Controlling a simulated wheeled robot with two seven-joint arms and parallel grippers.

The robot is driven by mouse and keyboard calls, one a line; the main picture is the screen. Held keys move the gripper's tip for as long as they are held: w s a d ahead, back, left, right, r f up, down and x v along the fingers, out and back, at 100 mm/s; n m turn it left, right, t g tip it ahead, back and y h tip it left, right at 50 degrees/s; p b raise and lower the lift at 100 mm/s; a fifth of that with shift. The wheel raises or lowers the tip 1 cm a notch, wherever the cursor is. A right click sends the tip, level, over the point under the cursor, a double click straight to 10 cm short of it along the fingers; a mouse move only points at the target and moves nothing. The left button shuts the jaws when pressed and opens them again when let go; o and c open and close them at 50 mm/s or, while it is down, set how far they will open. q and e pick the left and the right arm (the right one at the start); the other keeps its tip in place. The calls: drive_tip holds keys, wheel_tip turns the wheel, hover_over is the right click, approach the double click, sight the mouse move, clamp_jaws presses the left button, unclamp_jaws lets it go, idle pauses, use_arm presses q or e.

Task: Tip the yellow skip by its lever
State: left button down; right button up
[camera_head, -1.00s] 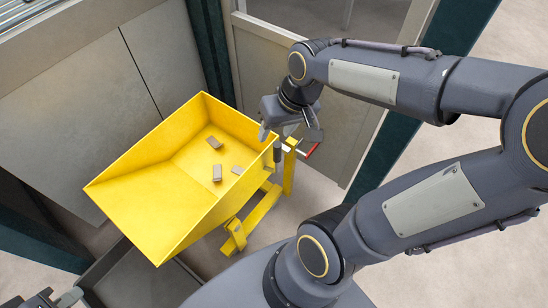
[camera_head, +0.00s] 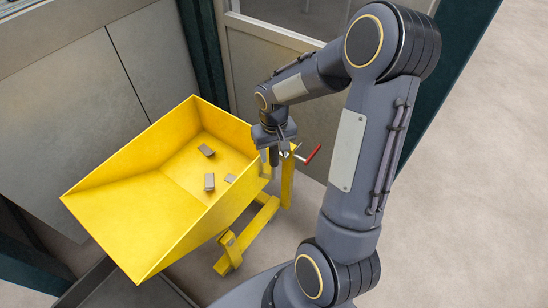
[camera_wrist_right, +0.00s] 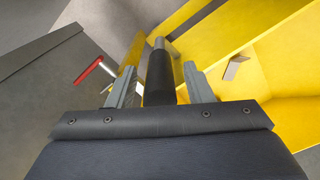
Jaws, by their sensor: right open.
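The yellow skip (camera_head: 140,215) stands level on its yellow frame, with several small grey blocks in it. It also fills the right of the right wrist view (camera_wrist_right: 280,75). A black cylindrical grip with a metal end (camera_wrist_right: 160,78) stands at the skip's right side, and I take it as the lever's grip. My right gripper (camera_head: 274,150) is open, with its two fingers on either side of this grip. I see gaps between fingers and grip in the right wrist view. A red handle (camera_head: 312,155) sticks out just right of the gripper. My left gripper is out of view.
A yellow post (camera_head: 288,175) stands close to the right gripper. Grey panels (camera_head: 70,110) and a dark green upright (camera_head: 203,60) stand behind the skip. A dark bin (camera_head: 135,290) lies below its front lip. Open floor (camera_head: 450,200) is at the right.

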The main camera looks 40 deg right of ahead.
drive_tip(key=shift+f, duration=1)
drive_tip(key=shift+c, duration=0.5)
clamp_jaws()
